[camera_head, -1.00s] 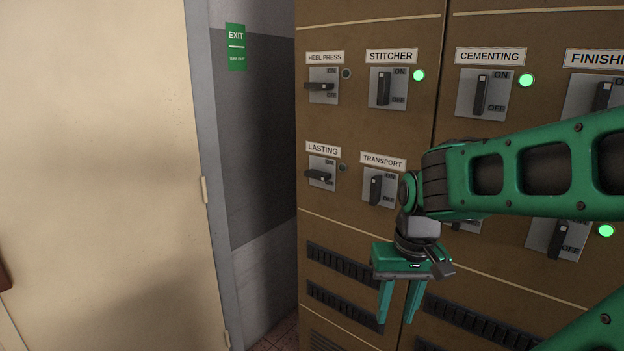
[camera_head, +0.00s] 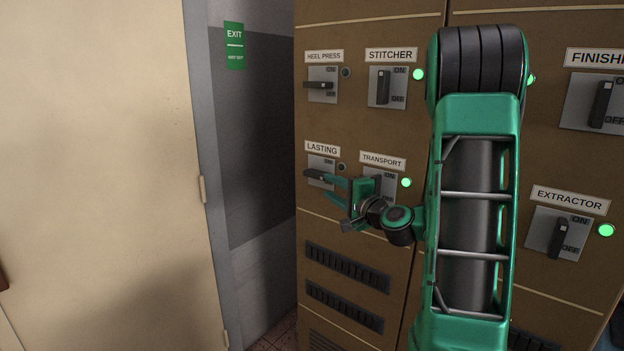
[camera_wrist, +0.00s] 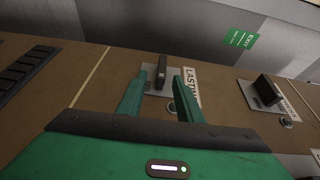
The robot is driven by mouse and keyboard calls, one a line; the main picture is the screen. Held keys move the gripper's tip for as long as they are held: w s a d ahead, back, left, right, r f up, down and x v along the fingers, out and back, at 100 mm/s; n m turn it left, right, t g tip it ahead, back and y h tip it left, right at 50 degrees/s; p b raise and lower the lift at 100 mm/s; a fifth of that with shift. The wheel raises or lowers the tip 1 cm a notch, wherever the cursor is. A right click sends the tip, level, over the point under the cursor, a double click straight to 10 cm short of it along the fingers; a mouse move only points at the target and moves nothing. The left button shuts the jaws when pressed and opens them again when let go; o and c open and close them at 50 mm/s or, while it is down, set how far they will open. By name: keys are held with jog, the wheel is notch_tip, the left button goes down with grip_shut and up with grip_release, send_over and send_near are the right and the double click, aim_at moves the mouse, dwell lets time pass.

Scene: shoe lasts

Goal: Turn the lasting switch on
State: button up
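The lasting switch (camera_head: 317,174) is a black lever on a grey plate under the LASTING label, at the left of the brown cabinet. Its lever lies sideways, pointing left, and the lamp (camera_head: 342,167) beside it is dark. My gripper (camera_head: 326,188) is at the switch, coming from the right. In the wrist view the lasting lever (camera_wrist: 162,66) stands out ahead, between the lines of my gripper's two fingers (camera_wrist: 158,88). The fingers are apart with a gap between them. I cannot tell whether either finger touches the lever.
The heel press switch (camera_head: 320,85) above also lies sideways with a dark lamp. The stitcher switch (camera_head: 383,87) is upright with a green lamp. The transport switch (camera_head: 378,184), lamp lit, is partly hidden behind my gripper. A door (camera_head: 95,150) stands left.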

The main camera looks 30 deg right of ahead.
aim_at(319, 178)
jog(key=w, duration=1)
jog(key=shift+w+d+r, duration=0.2)
jog(key=shift+w+d, duration=0.2)
grip_shut()
